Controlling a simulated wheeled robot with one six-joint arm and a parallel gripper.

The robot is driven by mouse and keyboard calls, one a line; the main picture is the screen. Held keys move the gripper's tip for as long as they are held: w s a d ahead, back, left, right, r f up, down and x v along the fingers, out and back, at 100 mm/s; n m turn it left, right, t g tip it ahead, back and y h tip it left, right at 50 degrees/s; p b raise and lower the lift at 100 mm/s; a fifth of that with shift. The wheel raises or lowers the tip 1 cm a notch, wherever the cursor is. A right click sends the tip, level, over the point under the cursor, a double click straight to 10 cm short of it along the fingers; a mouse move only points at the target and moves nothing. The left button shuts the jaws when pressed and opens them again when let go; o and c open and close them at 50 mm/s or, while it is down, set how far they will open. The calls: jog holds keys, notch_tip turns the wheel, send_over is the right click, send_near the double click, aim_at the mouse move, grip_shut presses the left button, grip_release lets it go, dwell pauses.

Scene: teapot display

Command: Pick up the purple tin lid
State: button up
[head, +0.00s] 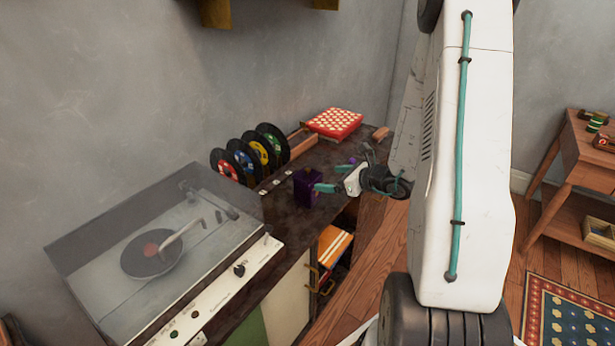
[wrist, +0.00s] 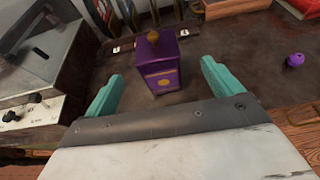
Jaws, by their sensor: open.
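A purple tin (head: 307,187) with gold markings stands upright on the dark cabinet top. In the wrist view the tin (wrist: 160,78) shows its front face and its purple lid (wrist: 155,48), which has a gold-brown knob on top. The lid appears seated on the tin. My gripper (head: 322,178) is open and empty, just right of the tin in the head view. In the wrist view the tin stands ahead, between the lines of my two teal fingers. I cannot tell how far apart they are.
A record player (head: 150,240) under a clear cover stands at the left. Several records (head: 262,150) stand upright behind the tin. A red patterned box (head: 334,122) lies at the back. A small purple round object (wrist: 295,60) lies right of the tin, with bare cabinet top between.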

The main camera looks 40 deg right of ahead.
aim_at(315, 178)
jog(key=x, duration=0.4)
jog(key=shift+a, duration=0.2)
jog(key=shift+r, duration=0.1)
jog(key=c, duration=1.1)
